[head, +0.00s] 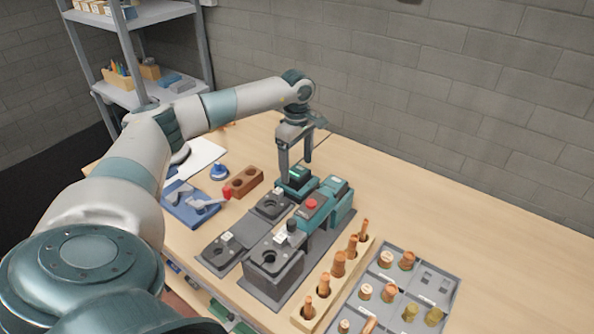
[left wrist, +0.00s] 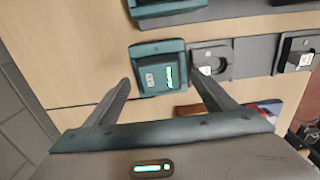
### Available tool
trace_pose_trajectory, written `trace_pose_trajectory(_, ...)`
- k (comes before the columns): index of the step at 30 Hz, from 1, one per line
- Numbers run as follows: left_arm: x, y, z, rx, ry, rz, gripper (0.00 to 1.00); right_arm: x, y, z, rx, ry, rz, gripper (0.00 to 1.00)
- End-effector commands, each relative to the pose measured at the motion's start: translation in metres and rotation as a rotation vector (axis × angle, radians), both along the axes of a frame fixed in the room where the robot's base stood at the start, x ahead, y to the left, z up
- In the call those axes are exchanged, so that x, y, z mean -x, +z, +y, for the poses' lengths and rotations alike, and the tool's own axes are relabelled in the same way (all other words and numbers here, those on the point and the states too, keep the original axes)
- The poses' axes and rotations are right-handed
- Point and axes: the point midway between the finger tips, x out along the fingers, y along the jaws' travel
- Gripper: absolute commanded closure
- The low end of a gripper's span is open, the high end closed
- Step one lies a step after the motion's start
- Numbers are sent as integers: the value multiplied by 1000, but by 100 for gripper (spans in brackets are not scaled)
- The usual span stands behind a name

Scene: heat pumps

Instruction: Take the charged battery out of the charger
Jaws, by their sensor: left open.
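The teal charger (head: 299,188) stands on the table at the back of the row of grey fixtures, and it shows in the left wrist view (left wrist: 143,52). A dark battery with a white label and a lit green indicator (left wrist: 157,75) sits in it. My left gripper (head: 296,170) is open and empty over the charger. In the left wrist view its two fingertips (left wrist: 160,82) lie to either side of the battery, apart from it. How far above the battery they are is hard to tell. My right gripper is not in view.
Grey fixtures (head: 272,207) and a teal machine with a red button (head: 318,210) stand close by. A brown block with holes (head: 243,182) and a blue tray (head: 190,208) lie to the left. A wooden rack (head: 307,313) and grey parts tray (head: 433,269) fill the front right. The table's back right is clear.

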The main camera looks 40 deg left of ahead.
Motion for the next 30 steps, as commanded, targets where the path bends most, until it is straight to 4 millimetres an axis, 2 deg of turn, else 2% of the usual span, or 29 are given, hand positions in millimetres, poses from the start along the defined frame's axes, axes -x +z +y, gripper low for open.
trace_pose_trajectory(6,0,-16,0,1,0,1,22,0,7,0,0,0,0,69)
trace_pose_trajectory(19,0,-16,0,1,0,0,22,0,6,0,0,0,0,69)
trace_pose_trajectory(20,0,-16,0,1,0,0,24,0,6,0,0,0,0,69)
trace_pose_trajectory(24,0,-16,0,1,0,0,58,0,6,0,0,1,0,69)
trace_pose_trajectory(27,-1,-15,0,1,0,-1,78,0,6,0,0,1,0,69)
trace_pose_trajectory(30,-1,-15,0,1,0,-1,77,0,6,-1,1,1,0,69)
